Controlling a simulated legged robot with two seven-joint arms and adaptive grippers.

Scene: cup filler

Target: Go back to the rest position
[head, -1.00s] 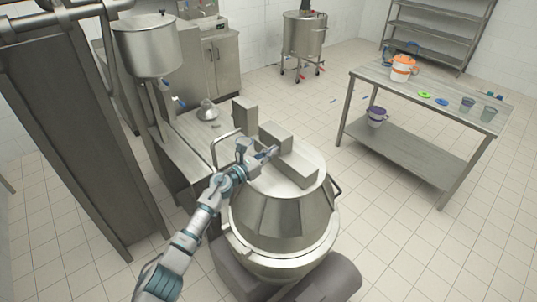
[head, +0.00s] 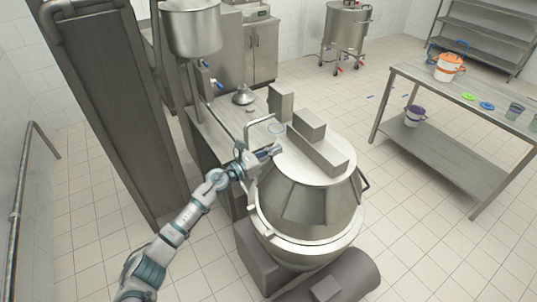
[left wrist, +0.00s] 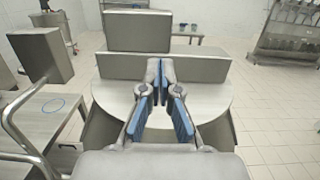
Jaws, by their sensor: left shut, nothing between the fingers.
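My left gripper (head: 268,153) is at the left edge of the big steel vessel's lid (head: 310,172) in the head view. In the left wrist view its two blue-padded fingers (left wrist: 163,92) are shut with nothing between them, over the lid and in front of a raised metal block (left wrist: 170,68). My left arm reaches up from the bottom left of the head view. My right gripper does not show.
A bent handle rail (head: 247,132) stands close beside my left gripper. A steel hopper (head: 192,30) hangs over a side bench. A table (head: 455,85) at the right carries an orange-and-white bucket (head: 448,67) and cups.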

